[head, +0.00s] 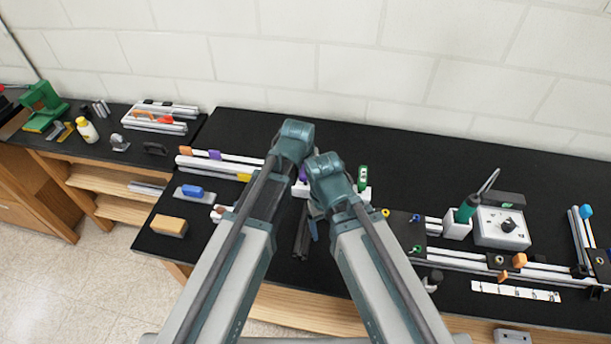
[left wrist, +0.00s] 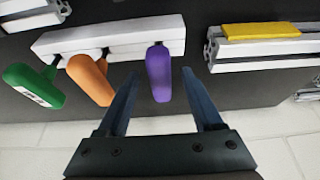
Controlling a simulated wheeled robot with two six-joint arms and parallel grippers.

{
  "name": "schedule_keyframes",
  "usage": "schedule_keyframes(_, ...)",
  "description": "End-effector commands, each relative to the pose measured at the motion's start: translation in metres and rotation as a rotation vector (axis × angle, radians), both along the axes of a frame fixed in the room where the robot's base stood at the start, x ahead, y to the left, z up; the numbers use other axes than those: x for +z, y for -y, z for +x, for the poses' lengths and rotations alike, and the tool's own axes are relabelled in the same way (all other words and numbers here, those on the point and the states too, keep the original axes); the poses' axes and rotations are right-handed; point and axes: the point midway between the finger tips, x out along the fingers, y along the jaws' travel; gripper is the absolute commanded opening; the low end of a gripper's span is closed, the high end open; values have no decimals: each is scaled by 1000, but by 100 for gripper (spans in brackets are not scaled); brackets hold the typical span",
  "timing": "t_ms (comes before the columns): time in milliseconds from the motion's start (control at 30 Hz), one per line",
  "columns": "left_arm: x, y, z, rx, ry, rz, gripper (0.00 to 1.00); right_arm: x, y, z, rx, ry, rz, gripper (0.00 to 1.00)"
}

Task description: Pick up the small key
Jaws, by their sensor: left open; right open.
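A white holder (left wrist: 112,38) carries three T-handled keys: green (left wrist: 35,86), orange (left wrist: 90,80) and purple (left wrist: 159,74). No size marking is readable; I cannot tell for certain which is the small key. My left gripper (left wrist: 160,76) is open, with the purple handle between its fingertips and a gap on both sides. In the head view the green handle (head: 363,174) and a bit of the purple one (head: 302,173) show; my arms hide the orange one and my left gripper. My right gripper (head: 314,228) is open, partly hidden under its wrist, in front of the holder.
An extrusion with a yellow piece (left wrist: 262,30) lies close beside the holder. A grey box (head: 502,226) and a green-handled tool (head: 467,207) stand to the right. A tan block (head: 169,225) lies front left.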

Motion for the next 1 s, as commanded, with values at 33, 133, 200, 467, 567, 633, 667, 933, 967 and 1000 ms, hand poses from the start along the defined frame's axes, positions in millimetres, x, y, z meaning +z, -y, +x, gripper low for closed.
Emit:
schedule_keyframes(33, -13, 1, 4, 0, 0, 0, 68, -13, 0, 0, 0, 0, 0, 84)
schedule_keyframes(133, -19, 1, 7, 0, 0, 0, 68, -19, 0, 0, -1, 0, 0, 84)
schedule_keyframes(200, -19, 1, 8, 0, 0, 0, 68, -19, 0, 0, -1, 0, 0, 84)
schedule_keyframes(467, -17, 1, 7, 0, 0, 0, 55, -17, 0, 0, -1, 0, 0, 84)
schedule_keyframes(567, -17, 1, 7, 0, 0, 0, 37, -17, 0, 0, -1, 0, 0, 84)
schedule_keyframes(633, -17, 1, 7, 0, 0, 0, 24, -17, 0, 0, -1, 0, 0, 84)
schedule_keyframes(667, -17, 1, 7, 0, 0, 0, 19, -17, 0, 0, -1, 0, 0, 84)
schedule_keyframes(933, -17, 1, 7, 0, 0, 0, 0, -17, 0, 0, -1, 0, 0, 84)
schedule_keyframes(967, -17, 1, 7, 0, 0, 0, 0, -17, 0, 0, -1, 0, 0, 84)
schedule_keyframes(1000, -17, 1, 7, 0, 0, 0, 0, -17, 0, 0, -1, 0, 0, 84)
